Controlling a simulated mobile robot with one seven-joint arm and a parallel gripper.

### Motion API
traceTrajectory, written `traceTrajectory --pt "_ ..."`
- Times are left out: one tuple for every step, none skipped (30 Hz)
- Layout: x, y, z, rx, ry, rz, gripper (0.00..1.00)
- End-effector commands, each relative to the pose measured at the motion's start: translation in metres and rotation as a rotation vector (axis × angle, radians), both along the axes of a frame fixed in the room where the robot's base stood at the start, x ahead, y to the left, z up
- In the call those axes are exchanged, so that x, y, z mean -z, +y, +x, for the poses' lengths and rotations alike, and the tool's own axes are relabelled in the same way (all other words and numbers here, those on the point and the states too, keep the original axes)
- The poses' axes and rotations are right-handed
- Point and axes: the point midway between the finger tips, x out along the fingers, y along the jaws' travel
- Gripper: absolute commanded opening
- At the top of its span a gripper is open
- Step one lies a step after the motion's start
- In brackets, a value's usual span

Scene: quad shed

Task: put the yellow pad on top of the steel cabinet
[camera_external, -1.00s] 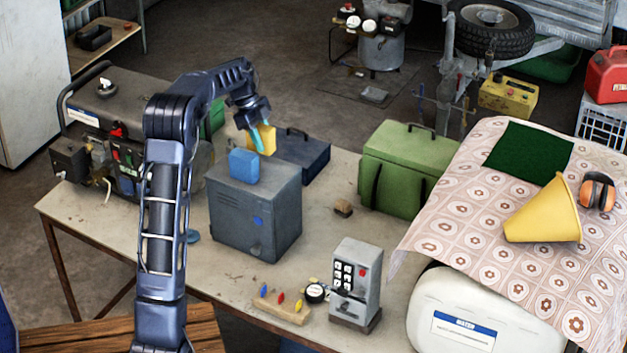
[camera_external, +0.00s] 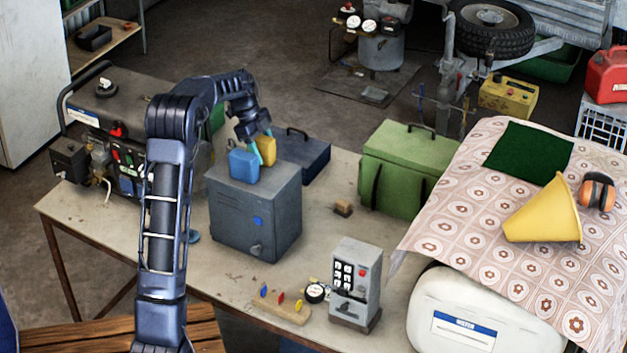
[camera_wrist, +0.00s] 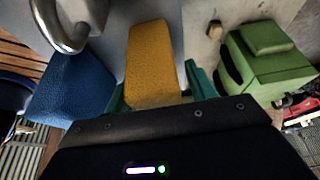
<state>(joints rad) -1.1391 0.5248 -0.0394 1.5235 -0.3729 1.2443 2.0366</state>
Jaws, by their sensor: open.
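The steel cabinet (camera_external: 255,215) is a grey box on the workbench. The yellow pad (camera_external: 267,150) stands upright at the back right of its top, beside a blue block (camera_external: 243,165). My gripper (camera_external: 261,147) is low over the cabinet top, its teal fingers around the yellow pad. In the wrist view the yellow pad (camera_wrist: 152,60) lies between the two open fingers, with the blue block (camera_wrist: 70,90) close on the left. The pad's lower edge is partly hidden, so its contact with the top is hard to see.
A dark blue case (camera_external: 303,155) sits behind the cabinet and a green box (camera_external: 405,165) to its right. A generator (camera_external: 110,140) is on the left. A grey keypad device (camera_external: 356,285) stands in front. The bench between the cabinet and green box is mostly clear.

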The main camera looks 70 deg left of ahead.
Motion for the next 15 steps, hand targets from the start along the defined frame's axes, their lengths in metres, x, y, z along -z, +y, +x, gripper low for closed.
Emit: traceTrajectory --pt "0.0 0.0 0.0 0.0 0.0 0.0 0.55" --pt "-0.001 0.0 0.0 0.0 0.0 0.0 0.55" --pt "-0.002 0.0 0.0 0.0 -0.001 0.001 0.55" --pt "-0.003 0.0 0.0 0.0 0.0 0.001 0.55" --pt "-0.005 0.001 0.0 -0.001 -0.001 0.002 0.55" --pt "-0.009 0.002 -0.002 -0.001 -0.001 0.002 0.55" --pt "-0.012 0.003 -0.003 -0.001 -0.001 0.002 0.55" --pt "-0.016 0.004 -0.004 -0.001 -0.001 0.002 0.55" --pt "-0.021 0.006 -0.005 -0.001 -0.001 0.003 0.55" --pt "-0.026 0.007 -0.007 -0.001 -0.001 0.003 0.55" --pt "-0.031 0.009 -0.008 0.0 -0.002 0.003 0.55" --pt "-0.038 0.011 -0.01 0.0 -0.001 0.004 0.55" --pt "-0.044 0.013 -0.012 0.0 -0.001 0.004 0.55" --pt "-0.049 0.014 -0.014 0.0 -0.001 0.002 0.55" --pt "-0.057 0.017 -0.016 0.0 -0.001 0.004 0.55"
